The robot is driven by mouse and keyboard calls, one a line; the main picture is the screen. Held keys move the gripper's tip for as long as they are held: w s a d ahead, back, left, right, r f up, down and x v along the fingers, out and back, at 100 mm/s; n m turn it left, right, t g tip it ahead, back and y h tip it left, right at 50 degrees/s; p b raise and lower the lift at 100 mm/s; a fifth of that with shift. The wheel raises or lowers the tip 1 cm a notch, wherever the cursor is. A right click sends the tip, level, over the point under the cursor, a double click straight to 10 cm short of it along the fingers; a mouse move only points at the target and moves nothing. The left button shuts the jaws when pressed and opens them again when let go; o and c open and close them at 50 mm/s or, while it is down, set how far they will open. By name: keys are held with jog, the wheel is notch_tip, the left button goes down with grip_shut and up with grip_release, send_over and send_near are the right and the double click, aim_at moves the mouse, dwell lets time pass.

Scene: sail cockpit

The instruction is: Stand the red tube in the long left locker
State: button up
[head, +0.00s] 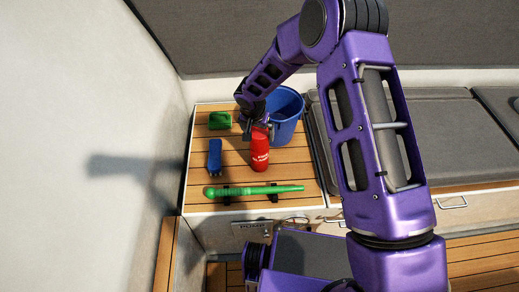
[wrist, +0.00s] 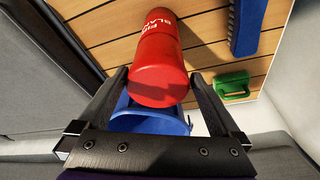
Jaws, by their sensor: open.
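The red tube (head: 259,152), with white lettering, stands upright on a slatted wooden top (head: 236,167) in the head view. My gripper (head: 258,129) is at its upper end. In the wrist view the tube (wrist: 157,50) has its round end between the two open fingertips of my gripper (wrist: 160,78). A gap shows on each side, but contact is hard to judge. I cannot pick out an open long left locker in either view.
A blue bucket (head: 287,122) stands close behind the tube. A blue brush (head: 214,157) and green object (head: 219,120) lie left. A green rod (head: 250,190) lies in front on black holders. Grey cushions (head: 440,133) are right, a pale wall left.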

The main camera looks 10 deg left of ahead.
jog(key=x, duration=0.5)
jog(key=shift+w+d+f, duration=0.1)
jog(key=shift+f, duration=0.05)
jog(key=shift+c, duration=0.3)
grip_shut()
